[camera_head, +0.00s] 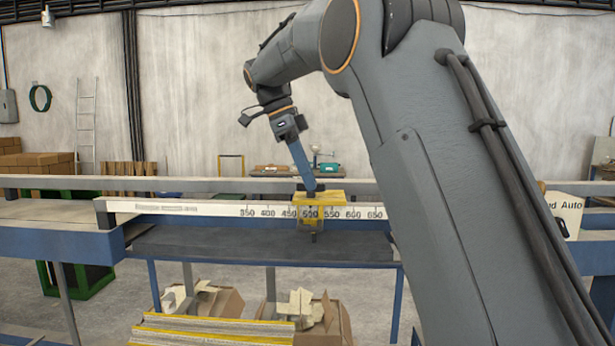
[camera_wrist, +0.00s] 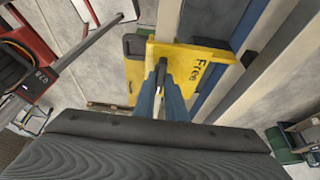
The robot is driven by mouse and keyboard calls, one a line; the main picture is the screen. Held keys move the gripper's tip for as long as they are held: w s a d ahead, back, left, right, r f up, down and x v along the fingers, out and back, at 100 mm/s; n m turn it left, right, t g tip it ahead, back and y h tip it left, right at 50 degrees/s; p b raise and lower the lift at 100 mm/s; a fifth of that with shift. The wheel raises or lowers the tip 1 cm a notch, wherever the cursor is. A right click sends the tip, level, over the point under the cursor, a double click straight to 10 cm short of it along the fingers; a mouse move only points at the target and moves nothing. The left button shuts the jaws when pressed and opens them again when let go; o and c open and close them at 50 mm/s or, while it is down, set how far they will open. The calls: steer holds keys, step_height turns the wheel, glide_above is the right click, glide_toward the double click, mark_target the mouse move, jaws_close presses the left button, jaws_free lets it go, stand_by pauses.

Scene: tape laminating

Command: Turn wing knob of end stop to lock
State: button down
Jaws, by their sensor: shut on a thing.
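The yellow end stop (camera_head: 334,204) sits on the white ruler rail near the 500 mark. In the wrist view it (camera_wrist: 205,56) bears the word "Free". Its dark wing knob (camera_wrist: 162,72) shows between the tips of my blue fingers. My gripper (camera_head: 311,189) comes down on the top of the end stop from above, slightly tilted. In the wrist view my gripper (camera_wrist: 163,85) is shut on the wing knob. Most of the knob is hidden by the fingers, so its exact angle is unclear.
The ruler rail (camera_head: 220,209) runs across a blue-framed bench with a dark shelf (camera_head: 250,246). Cardboard boxes (camera_head: 215,300) with scraps stand below. A white panel (camera_head: 565,212) marked "Auto" is at the right. My arm covers much of the right side.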

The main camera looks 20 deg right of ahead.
steer(key=c, duration=1.8)
jaws_free()
steer(key=s+b+v, duration=0.1)
steer(key=v, duration=0.6)
steer(key=shift+w+r, duration=0.4)
steer(key=shift+w, duration=0.15)
steer(key=shift+a, duration=0.1)
